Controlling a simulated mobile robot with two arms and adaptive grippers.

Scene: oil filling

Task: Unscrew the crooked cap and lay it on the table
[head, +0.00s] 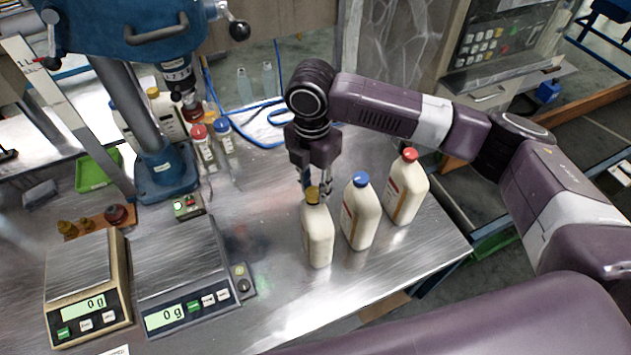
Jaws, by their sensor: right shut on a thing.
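Three cream bottles stand upright in a slanting row on the metal table (285,290). The nearest bottle (318,240) has a yellow cap (312,193), the middle bottle (360,215) a blue cap (361,179), and the far right bottle (407,190) a red cap (410,154). My right gripper (314,188) points down over the nearest bottle and is shut on the yellow cap, partly hiding it. The cap is still at the bottle's neck; its tilt is too small to tell. My left gripper is not in view.
Two scales (178,270) reading 0 g stand at the left front. A blue drill press (165,172) stands behind them. Small bottles (203,150) and a green tray (97,170) are at the back. The table in front of the bottles is clear.

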